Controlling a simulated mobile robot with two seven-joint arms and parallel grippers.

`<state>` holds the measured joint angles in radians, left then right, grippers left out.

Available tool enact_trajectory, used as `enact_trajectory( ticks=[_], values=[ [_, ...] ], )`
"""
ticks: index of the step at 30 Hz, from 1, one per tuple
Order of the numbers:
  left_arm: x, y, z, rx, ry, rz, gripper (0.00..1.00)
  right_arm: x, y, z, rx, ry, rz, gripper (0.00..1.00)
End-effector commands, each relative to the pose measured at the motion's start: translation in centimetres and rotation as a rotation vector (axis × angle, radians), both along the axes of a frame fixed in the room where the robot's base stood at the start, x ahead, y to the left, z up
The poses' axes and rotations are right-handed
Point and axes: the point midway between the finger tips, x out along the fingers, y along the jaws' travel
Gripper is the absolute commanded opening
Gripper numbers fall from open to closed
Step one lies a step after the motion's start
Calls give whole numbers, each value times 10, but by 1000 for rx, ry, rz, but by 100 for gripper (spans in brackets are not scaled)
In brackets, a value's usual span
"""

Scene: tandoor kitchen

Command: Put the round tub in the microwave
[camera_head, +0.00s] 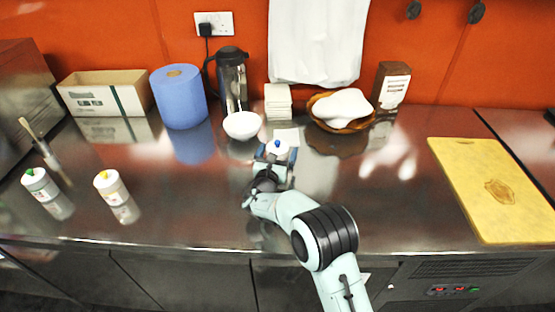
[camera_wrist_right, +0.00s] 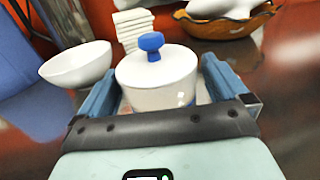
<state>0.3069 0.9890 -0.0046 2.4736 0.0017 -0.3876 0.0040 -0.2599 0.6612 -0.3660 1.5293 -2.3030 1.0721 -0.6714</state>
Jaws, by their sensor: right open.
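A round white tub (camera_head: 281,150) with a blue knob on its lid stands on the steel counter, near its middle. In the right wrist view the tub (camera_wrist_right: 158,88) is upright, between the two blue fingers of my right gripper (camera_wrist_right: 160,72). My right gripper (camera_head: 275,156) is open, with a finger on each side of the tub; I cannot tell whether either touches it. The gripper hides part of the tub in the head view. No microwave is clearly recognisable. My left gripper is not in view.
A white bowl (camera_head: 242,125) stands close behind and left of the tub. A white stack (camera_head: 278,101) and a brown bowl (camera_head: 333,124) stand behind. Two similar tubs, green-topped (camera_head: 40,184) and yellow-topped (camera_head: 111,187), stand left. A steel box (camera_head: 27,95) fills the left edge.

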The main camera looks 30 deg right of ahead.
Motion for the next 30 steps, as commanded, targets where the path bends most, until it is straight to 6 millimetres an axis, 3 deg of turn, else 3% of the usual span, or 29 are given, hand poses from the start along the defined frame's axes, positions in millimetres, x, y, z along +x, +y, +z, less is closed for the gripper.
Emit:
enact_trajectory(
  ticks=[5, 6, 11, 14, 23, 30],
  values=[
    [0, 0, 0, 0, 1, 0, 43, 0, 0, 0, 1, 1, 1, 100],
    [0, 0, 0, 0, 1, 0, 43, 0, 0, 0, 0, 0, 1, 94],
    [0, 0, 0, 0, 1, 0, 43, 0, 0, 0, 1, -1, 0, 41],
    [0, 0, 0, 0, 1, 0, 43, 0, 0, 1, 0, -3, 0, 31],
    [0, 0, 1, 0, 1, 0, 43, 1, 0, 13, 0, -7, 0, 31],
    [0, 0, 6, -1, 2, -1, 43, 0, 0, 70, 2, -12, -1, 31]
  ],
)
